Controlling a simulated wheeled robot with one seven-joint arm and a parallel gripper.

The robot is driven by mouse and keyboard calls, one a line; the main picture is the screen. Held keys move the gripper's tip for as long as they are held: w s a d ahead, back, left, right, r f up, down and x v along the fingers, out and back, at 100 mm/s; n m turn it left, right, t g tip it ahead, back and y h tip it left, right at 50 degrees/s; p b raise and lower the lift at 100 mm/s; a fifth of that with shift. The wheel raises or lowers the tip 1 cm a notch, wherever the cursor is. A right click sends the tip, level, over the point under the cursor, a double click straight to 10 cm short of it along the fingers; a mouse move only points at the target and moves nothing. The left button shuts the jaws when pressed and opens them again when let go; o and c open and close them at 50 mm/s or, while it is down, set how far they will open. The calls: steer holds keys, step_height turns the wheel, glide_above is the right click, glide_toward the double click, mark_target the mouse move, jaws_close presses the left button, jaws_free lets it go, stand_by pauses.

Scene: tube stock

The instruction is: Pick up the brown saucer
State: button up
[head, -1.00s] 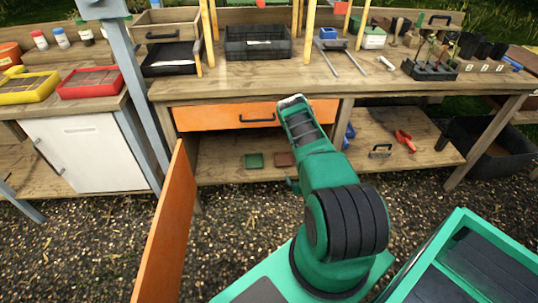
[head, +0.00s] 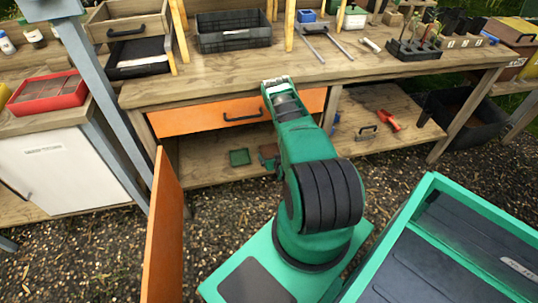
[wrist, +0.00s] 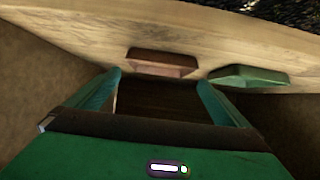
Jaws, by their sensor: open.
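The brown saucer (head: 268,151) is a small square dish on the lower shelf under the bench, partly hidden by my arm in the head view. In the wrist view, the brown saucer (wrist: 160,62) lies ahead of my gripper (wrist: 163,97), just beyond and between the two teal fingertips. The fingers are apart with nothing between them. They do not appear to touch the saucer. In the head view the fingers are mostly hidden by my arm.
A green saucer (head: 240,157) sits just left of the brown one in the head view; in the wrist view it is on the right (wrist: 250,76). An orange drawer (head: 225,115) is above the shelf. An open orange door (head: 165,230) stands at the left.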

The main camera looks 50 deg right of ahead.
mark_target(269, 149)
steer(key=shift+x, duration=2.5)
steer(key=shift+f, duration=0.1)
steer(key=c, duration=0.8)
